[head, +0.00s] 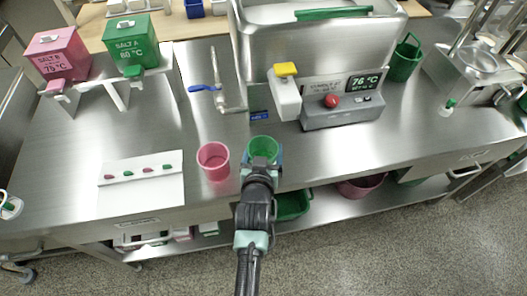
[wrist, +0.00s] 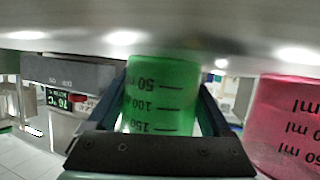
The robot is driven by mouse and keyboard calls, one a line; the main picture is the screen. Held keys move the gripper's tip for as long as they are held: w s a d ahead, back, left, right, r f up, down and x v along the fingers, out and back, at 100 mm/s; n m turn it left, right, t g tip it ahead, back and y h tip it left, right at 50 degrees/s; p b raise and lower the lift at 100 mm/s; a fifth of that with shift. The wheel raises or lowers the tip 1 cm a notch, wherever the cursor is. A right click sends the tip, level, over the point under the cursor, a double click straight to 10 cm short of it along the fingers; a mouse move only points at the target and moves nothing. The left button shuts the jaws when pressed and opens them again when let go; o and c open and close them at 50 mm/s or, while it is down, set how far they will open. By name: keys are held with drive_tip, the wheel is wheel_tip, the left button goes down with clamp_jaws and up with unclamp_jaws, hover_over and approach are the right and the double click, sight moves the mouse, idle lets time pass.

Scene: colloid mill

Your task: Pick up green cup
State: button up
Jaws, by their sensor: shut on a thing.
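The green cup (head: 263,149) is near the front edge of the steel counter, right of the pink cup. My gripper (head: 262,160) has its fingers on either side of it. In the wrist view the green cup (wrist: 163,95) with its ml markings sits between the two dark fingers (wrist: 163,110), and the gripper is shut on it. In the head view the gripper hides the cup's lower part, and I cannot tell whether it touches the counter.
A pink cup (head: 214,161) stands close on the left, also in the wrist view (wrist: 288,125). A white panel (head: 142,180) with small coloured pieces lies further left. The mill's control box (head: 342,108) stands behind, with a tap (head: 222,93) to its left. Counter right of the cup is clear.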

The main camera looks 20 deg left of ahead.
sight(264, 141)
drive_tip(key=shift+r, duration=0.15)
drive_tip(key=shift+r, duration=1.75)
drive_tip(key=s+d, duration=0.2)
drive_tip(key=s, duration=0.6)
drive_tip(key=s+d, duration=0.3)
drive_tip(key=s, duration=0.6)
drive_tip(key=shift+s+d+f, duration=0.1)
drive_tip(key=shift+d, duration=0.05)
idle(0.8)
